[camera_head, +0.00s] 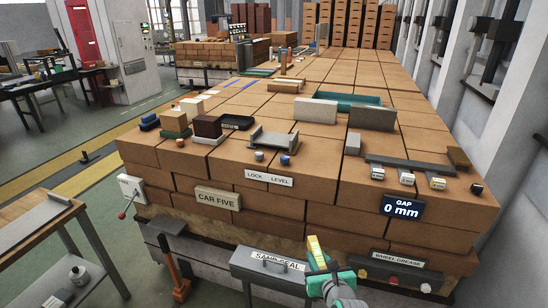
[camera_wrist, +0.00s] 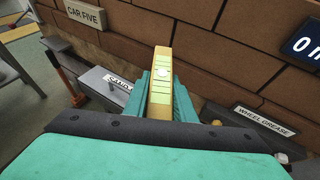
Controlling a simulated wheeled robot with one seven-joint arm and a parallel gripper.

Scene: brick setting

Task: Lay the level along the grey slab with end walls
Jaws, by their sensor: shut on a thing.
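The level is a yellow bar (camera_head: 316,251) with a pale vial. It is held in my gripper (camera_head: 320,272), in front of the brick stack's front face and below its top. In the wrist view the yellow level (camera_wrist: 161,72) stands out between the two green fingers of my gripper (camera_wrist: 160,95), which are shut on it. Its lower part is hidden between the fingers. The grey slab with end walls (camera_head: 273,138) lies on top of the stack near its front edge, behind the LOCK LEVEL label. It looks empty. The level is apart from it, lower and to the right.
On the stack top, blue-topped and grey small pieces (camera_head: 285,160) stand in front of the slab. A dark brown block (camera_head: 208,127) is left of it, a pale block (camera_head: 352,144) right. A grey box (camera_head: 268,272) sits low beside my gripper, a long bar (camera_head: 410,166) farther right.

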